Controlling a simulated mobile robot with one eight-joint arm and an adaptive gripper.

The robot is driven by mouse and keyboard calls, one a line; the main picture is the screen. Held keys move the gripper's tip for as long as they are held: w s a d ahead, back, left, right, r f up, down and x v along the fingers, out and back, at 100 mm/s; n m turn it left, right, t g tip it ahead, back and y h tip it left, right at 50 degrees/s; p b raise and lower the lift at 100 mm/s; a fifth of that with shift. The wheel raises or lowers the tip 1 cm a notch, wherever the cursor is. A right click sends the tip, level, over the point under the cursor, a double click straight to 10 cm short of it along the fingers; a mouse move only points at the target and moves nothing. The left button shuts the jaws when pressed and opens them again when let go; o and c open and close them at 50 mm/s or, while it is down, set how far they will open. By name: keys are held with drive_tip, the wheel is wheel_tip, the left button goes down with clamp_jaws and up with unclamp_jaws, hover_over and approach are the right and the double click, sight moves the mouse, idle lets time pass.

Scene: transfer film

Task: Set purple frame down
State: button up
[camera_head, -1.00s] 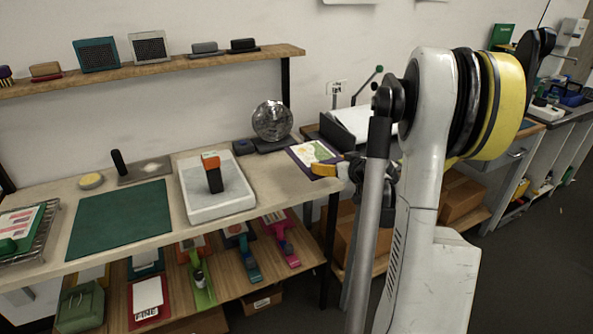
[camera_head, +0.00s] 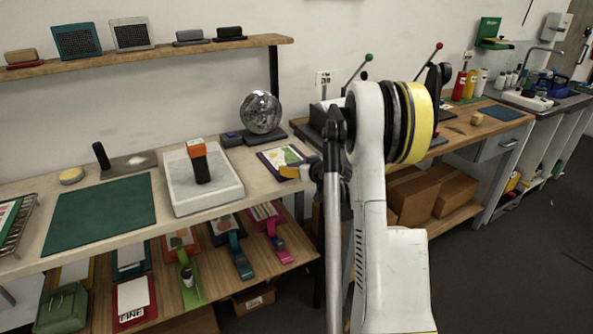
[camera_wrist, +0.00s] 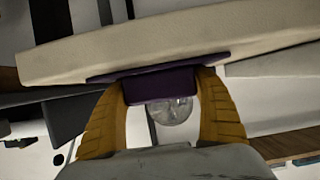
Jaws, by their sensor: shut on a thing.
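The purple frame (camera_head: 270,164) has a white sheet with a green and orange print. It appears at the right end of the pale worktop (camera_head: 238,203) in the head view. My gripper (camera_head: 291,172) has yellow fingers, shut on the frame's near right edge. In the wrist view the frame's dark purple edge (camera_wrist: 160,86) sits between the two yellow fingers (camera_wrist: 165,92), close against the pale worktop edge (camera_wrist: 150,48). I cannot tell whether the frame touches the worktop. My arm hides the area right of it.
A round silver object (camera_head: 262,113) stands just behind the frame. A white slab (camera_head: 205,190) with an orange-topped black handle lies to the left, beside a green mat (camera_head: 98,210). Coloured screens with handles lie on the lower shelf (camera_head: 202,282). A second bench (camera_head: 455,135) stands right.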

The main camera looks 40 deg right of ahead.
drive_tip(key=shift+r, duration=0.1)
drive_tip(key=shift+f, duration=0.2)
drive_tip(key=o, duration=1.3)
drive_tip(key=shift+r, duration=0.1)
